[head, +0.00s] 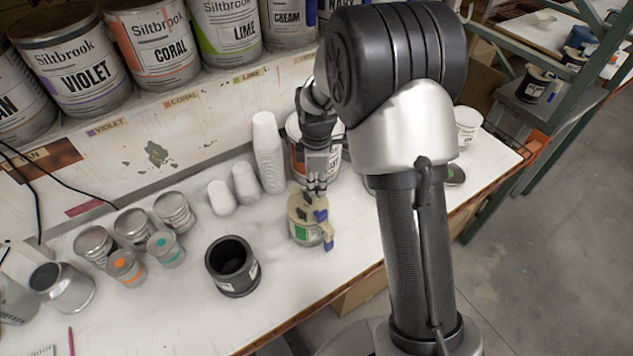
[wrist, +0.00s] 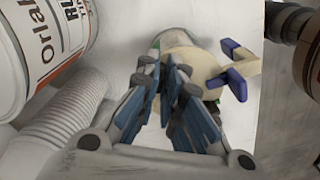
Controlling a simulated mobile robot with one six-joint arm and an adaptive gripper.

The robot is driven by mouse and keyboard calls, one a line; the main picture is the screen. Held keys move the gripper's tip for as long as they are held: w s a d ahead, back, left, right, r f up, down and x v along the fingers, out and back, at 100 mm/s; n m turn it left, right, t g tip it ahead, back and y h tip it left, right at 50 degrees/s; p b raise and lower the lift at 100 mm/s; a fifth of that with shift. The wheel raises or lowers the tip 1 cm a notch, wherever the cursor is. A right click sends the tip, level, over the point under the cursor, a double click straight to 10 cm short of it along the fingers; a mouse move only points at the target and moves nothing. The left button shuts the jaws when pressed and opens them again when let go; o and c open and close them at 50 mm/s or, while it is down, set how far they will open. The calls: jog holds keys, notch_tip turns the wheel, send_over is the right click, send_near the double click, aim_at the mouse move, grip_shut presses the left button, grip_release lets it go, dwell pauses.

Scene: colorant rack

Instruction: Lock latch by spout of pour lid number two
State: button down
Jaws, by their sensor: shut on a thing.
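A small can (head: 303,233) with a green label wears a beige pour lid (head: 300,207) with blue-purple parts on its right side. In the wrist view the lid (wrist: 193,66) has a spout (wrist: 248,66) pointing right, with a purple latch piece (wrist: 236,85) beside it. My gripper (head: 318,190) comes down on the lid from above. In the wrist view its fingertips (wrist: 178,75) are close together at the lid's near edge, shut on part of the lid. The fingers hide which part lies between them.
An open black pot (head: 232,266) stands left of the can. White cup stacks (head: 266,150) and a large paint can (head: 300,150) stand close behind. Several small tins (head: 130,228) are further left. The bench front right of the can is clear.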

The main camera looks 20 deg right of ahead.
aim_at(316, 188)
jog(key=m, duration=0.4)
jog(key=shift+s+a+m, duration=0.1)
jog(key=shift+m, duration=0.2)
jog(key=m, duration=0.4)
jog(key=shift+m, duration=0.3)
jog(key=shift+p, duration=0.3)
jog(key=c, duration=1.7)
grip_release()
jog(key=shift+r, duration=4)
